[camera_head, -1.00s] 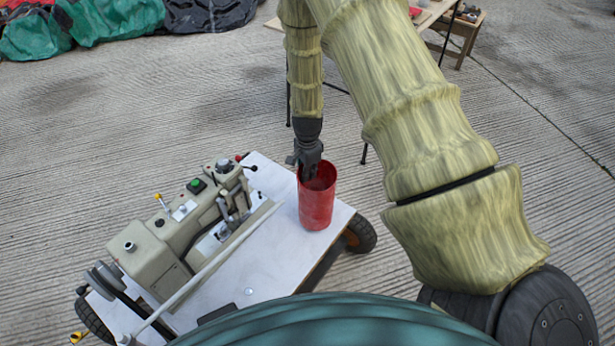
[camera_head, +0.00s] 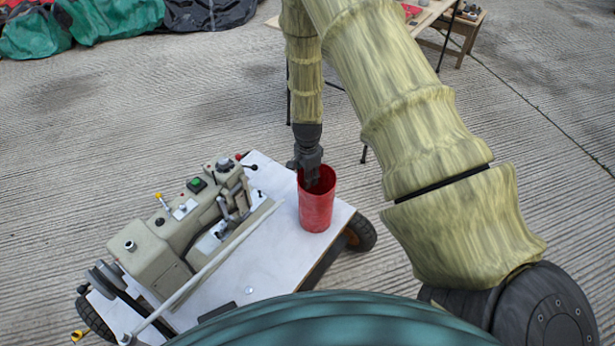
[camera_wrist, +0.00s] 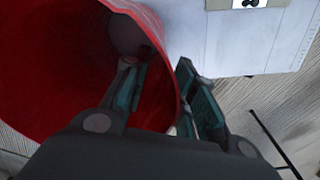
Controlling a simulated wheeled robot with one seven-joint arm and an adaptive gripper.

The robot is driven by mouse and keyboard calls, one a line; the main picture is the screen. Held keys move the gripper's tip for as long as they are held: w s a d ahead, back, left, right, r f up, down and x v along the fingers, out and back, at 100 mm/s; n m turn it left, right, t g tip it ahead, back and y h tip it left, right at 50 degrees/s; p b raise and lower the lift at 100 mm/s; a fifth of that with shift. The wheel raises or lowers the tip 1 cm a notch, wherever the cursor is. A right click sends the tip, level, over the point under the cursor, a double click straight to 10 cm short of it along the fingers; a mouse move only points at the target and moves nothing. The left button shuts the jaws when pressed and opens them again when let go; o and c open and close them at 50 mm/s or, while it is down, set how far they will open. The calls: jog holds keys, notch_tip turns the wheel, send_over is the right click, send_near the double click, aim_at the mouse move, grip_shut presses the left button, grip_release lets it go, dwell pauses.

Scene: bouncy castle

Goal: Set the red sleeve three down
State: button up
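The red sleeve (camera_head: 316,206) is an open-topped red cylinder standing upright on the white top of a wheeled cart (camera_head: 262,258), near its right corner. My gripper (camera_head: 311,180) points down at the sleeve's rim. In the wrist view the sleeve (camera_wrist: 50,70) fills the left side. One finger of my gripper (camera_wrist: 162,82) is inside the sleeve and the other is outside its wall. The fingers are apart, with a visible gap across the thin wall. The far bottom of the sleeve is mostly in shadow.
A beige machine (camera_head: 175,235) with levers and a long bar takes up the cart's left side, close to the sleeve. A wooden table (camera_head: 425,18) stands behind my arm. Green and black fabric (camera_head: 90,25) lies at the back left. Ribbed concrete floor surrounds the cart.

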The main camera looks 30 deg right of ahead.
notch_tip(320, 180, up, 12)
jog(key=shift+r+b, duration=0.1)
jog(key=shift+b, duration=0.35)
dwell(0.5)
